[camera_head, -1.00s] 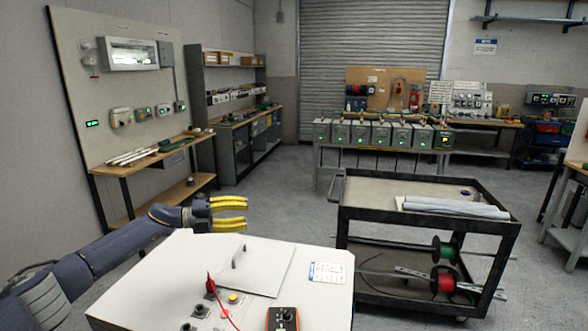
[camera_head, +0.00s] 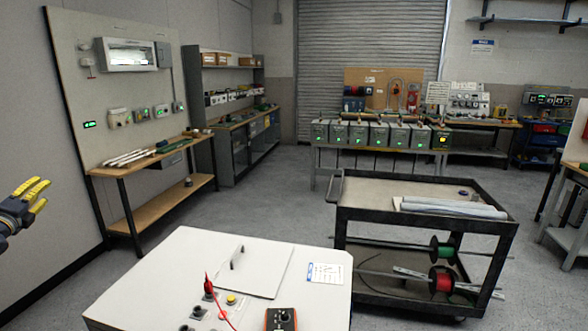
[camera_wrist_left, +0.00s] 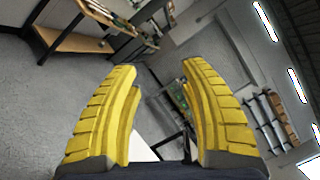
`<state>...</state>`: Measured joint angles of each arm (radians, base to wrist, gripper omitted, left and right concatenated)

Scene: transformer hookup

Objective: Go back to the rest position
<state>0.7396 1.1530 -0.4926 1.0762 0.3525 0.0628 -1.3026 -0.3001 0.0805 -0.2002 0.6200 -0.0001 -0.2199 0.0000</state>
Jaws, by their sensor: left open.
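My left gripper (camera_head: 36,194) is at the far left edge of the head view, in the air in front of the wall. Its yellow ribbed fingers are apart, with nothing between them. The left wrist view also shows the open, empty fingers (camera_wrist_left: 158,110), with the room tilted behind them. The white cabinet (camera_head: 190,268) stands at the bottom of the head view, clear of the gripper. A red probe with a red lead (camera_head: 208,284) stands upright on its top, and an orange-and-black meter (camera_head: 281,319) lies at its front edge. My right gripper is not in view.
A black cart (camera_head: 425,215) with rolled sheets and cable spools stands right of the cabinet. A wooden workbench (camera_head: 140,163) lines the left wall below a panel board. A row of grey boxes (camera_head: 375,134) stands on a rear bench. The floor between is clear.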

